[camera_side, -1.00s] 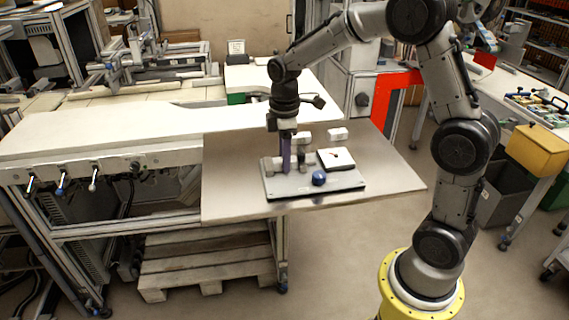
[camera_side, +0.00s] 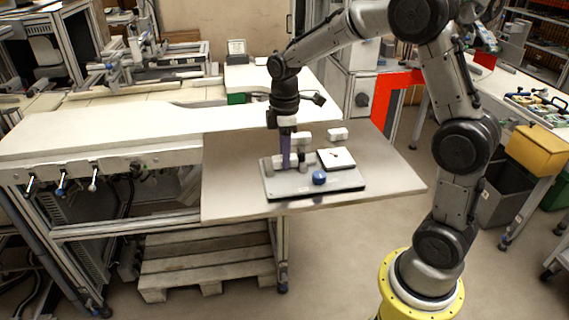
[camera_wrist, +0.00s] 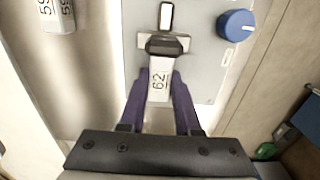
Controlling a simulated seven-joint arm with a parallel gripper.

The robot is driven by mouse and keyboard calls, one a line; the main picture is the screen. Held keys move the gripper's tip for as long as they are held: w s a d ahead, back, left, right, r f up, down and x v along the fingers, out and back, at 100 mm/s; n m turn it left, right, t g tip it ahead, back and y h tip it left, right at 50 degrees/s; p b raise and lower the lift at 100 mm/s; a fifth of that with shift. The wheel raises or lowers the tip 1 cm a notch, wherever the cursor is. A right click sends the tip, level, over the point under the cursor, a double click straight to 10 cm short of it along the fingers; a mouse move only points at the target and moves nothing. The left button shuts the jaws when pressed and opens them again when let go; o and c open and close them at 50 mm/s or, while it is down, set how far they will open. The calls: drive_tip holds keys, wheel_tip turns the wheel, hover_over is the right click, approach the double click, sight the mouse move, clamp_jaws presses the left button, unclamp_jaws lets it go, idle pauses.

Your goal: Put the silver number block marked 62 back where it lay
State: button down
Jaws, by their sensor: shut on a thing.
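In the side view my gripper (camera_side: 286,165) points down at the left part of the grey plate (camera_side: 290,187). The block is too small to make out clearly there.
A blue knob (camera_side: 319,178) stands on the plate, also seen in the wrist view (camera_wrist: 236,25). A white square piece (camera_side: 337,157) lies behind it. Pale blocks (camera_side: 338,133) stand on the table behind; one marked 59 (camera_wrist: 56,14) shows in the wrist view. The table's right side is clear.

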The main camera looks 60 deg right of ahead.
drive_tip(key=shift+r, duration=2.7)
wheel_tip(320, 180, up, 5)
drive_tip(key=s+d, duration=0.1)
drive_tip(key=d, duration=0.2)
hover_over(263, 146)
drive_tip(key=f, duration=0.8)
drive_tip(key=shift+s, duration=0.3)
drive_tip(key=shift+w+f, duration=0.35)
drive_tip(key=shift+f, duration=1.65)
drive_tip(key=shift+f, duration=0.15)
